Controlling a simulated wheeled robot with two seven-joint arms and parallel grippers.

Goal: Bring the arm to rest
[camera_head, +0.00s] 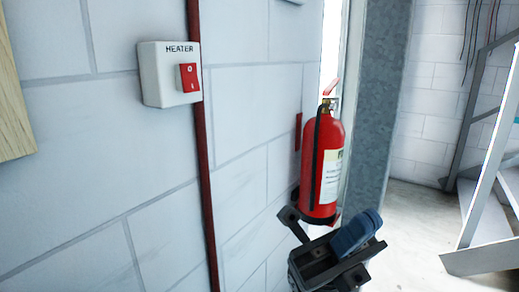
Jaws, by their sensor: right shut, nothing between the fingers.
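My right gripper (345,243) shows at the bottom, right of centre, dark with a blue-grey part on top. It is shut and empty. It is in front of and just below the red fire extinguisher in the picture, touching nothing that I can see. My left gripper is out of view. A white heater switch box (165,75), marked HEATER, is on the wall at the upper left. Its red rocker switch (188,77) faces out, well up and left of my right gripper.
A red fire extinguisher (321,165) hangs on the white block wall (120,185). A dark red pipe (202,150) runs down the wall. A wooden board edge (12,100) is at far left. Grey metal stairs (485,190) stand at right, with open floor (405,240) before them.

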